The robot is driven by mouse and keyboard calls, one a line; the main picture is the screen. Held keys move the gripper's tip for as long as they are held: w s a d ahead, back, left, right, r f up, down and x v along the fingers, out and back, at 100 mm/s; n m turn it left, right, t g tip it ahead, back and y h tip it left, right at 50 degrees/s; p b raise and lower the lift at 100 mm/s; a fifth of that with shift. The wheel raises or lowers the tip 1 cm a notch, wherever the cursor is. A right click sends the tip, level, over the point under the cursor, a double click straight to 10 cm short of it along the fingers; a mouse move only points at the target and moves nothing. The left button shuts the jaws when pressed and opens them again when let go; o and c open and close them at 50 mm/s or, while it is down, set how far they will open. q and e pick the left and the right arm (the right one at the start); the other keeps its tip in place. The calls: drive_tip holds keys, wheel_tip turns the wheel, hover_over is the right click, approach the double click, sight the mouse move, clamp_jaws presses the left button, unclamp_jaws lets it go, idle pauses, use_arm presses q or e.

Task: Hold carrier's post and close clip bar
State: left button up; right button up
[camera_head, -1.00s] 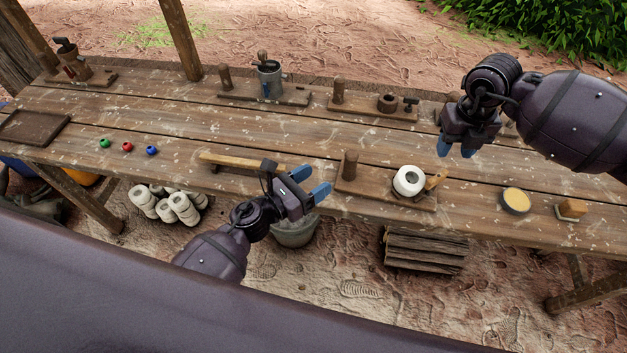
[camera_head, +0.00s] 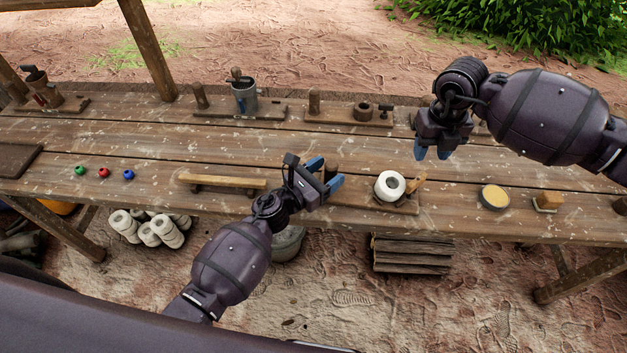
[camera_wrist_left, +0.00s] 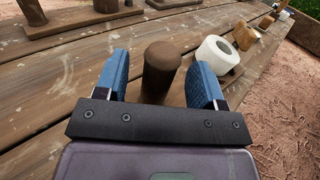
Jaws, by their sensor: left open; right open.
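The carrier (camera_head: 356,194) is a wooden board near the bench's front edge, holding an upright round post and a white roll (camera_head: 390,185). A wooden clip bar (camera_head: 416,186) sits at the roll's right side; whether it is closed is unclear. My left gripper (camera_head: 325,172) is open at the post, partly hiding it. In the left wrist view the brown post (camera_wrist_left: 160,70) stands between the open blue fingers, with gaps visible on both sides. The white roll (camera_wrist_left: 217,54) is just beyond the right finger. My right gripper (camera_head: 432,152) is open and empty above the bench, behind and right of the roll.
Similar boards with posts (camera_head: 350,112) line the back of the bench (camera_head: 120,150). A wooden bar (camera_head: 222,182) lies left of my left gripper. A round yellow-topped dish (camera_head: 494,197) and a small block (camera_head: 548,201) stand to the right. Three coloured balls sit at left.

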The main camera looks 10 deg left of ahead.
use_arm(q)
drive_tip(key=shift+w+d, duration=0.45)
drive_tip(key=shift+w, duration=0.1)
drive_tip(key=c, duration=1.1)
